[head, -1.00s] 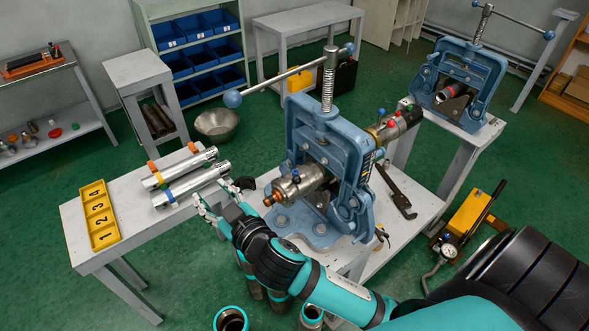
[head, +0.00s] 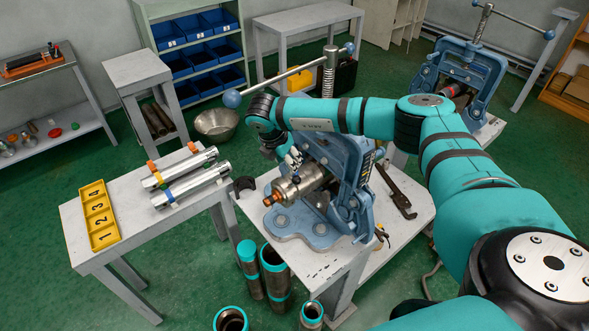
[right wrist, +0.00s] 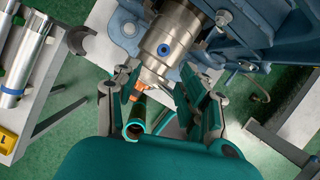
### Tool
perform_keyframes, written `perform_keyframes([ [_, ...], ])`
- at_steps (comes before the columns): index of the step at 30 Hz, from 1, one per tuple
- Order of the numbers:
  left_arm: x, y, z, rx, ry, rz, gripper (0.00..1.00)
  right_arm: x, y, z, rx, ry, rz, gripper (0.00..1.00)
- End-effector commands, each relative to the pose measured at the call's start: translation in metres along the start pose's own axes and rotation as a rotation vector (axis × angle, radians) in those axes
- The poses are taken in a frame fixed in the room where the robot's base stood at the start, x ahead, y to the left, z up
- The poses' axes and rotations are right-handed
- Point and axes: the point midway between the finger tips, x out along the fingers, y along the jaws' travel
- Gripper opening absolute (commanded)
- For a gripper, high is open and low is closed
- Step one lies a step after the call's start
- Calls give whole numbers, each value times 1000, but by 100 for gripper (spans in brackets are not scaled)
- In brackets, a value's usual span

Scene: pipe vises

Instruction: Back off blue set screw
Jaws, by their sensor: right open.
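The blue set screw (right wrist: 164,49) shows in the right wrist view as a blue ring with a dark socket, on the side of a metal cylindrical fitting (right wrist: 180,28). In the head view the fitting (head: 300,187), with its copper-coloured end, is held in the near blue pipe vise (head: 345,190). My right gripper (head: 293,160) hangs above the fitting, pointing down. In the right wrist view its fingers (right wrist: 150,90) are spread and empty, with the screw ahead of them and apart from them. My left gripper is not in view.
A vise handle (head: 290,78) with a blue ball reaches out behind my right arm. Metal tubes (head: 185,178) and a yellow numbered tray (head: 98,215) are on the left table. A wrench (head: 395,193) lies right of the vise. Teal-rimmed pipes (head: 275,275) stand below.

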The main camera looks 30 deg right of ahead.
Motion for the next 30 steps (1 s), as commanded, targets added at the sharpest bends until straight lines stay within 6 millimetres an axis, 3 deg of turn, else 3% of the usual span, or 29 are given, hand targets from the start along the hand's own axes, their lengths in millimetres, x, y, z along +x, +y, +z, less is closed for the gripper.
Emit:
perform_keyframes([
  [5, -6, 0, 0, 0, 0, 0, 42, 7, -4, 12, 21, -30, -21, 42],
  [18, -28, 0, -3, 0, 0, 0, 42, 68, -4, 11, 16, -27, -19, 42],
  [28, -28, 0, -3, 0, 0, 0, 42, 74, -4, 11, 17, -26, -16, 42],
  [30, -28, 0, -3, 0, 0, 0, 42, 74, -4, 11, 17, -26, -16, 35],
])
